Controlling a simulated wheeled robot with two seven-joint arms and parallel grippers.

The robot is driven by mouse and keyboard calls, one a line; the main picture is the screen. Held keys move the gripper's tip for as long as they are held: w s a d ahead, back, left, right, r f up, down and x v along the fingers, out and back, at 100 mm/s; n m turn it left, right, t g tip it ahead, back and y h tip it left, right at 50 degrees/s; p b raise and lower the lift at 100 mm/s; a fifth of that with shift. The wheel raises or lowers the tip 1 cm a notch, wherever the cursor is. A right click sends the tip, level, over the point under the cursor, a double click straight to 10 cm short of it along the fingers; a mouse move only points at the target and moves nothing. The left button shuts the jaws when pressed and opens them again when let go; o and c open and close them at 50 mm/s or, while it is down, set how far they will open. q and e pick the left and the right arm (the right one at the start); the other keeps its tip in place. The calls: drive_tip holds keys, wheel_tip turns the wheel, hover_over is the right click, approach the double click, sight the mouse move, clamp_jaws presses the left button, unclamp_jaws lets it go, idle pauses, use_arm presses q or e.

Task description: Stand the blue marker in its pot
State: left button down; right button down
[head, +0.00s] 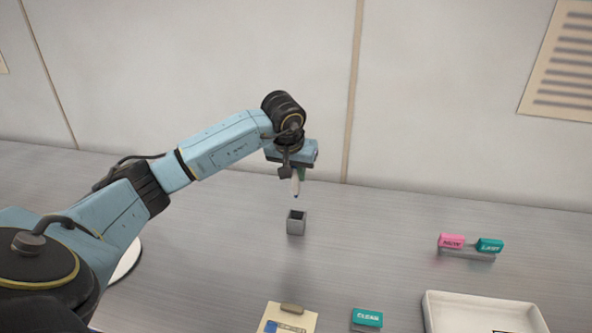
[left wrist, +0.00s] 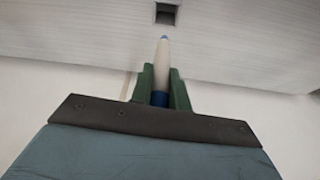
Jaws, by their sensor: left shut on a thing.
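The blue marker (left wrist: 161,70) is held between the green fingers of my left gripper (left wrist: 161,84). It has a whitish body, a blue band near the fingers and a small blue tip at the far end. In the head view my left gripper (head: 297,176) points down, and the marker (head: 295,187) hangs upright or nearly so below it. The pot (head: 296,223) is a small grey square block with a dark opening, standing on the table just below the marker's tip, with a gap between them. The pot also shows at the top of the left wrist view (left wrist: 166,14).
A pink block (head: 451,241) and a teal block (head: 489,245) sit on a grey holder at the right. A teal eraser (head: 367,318), a beige card (head: 275,318) and a white tray (head: 432,312) lie at the front. The table around the pot is clear.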

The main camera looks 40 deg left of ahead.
sight(295, 188)
drive_tip(key=shift+w+a, duration=0.1)
drive_tip(key=shift+a, duration=0.2)
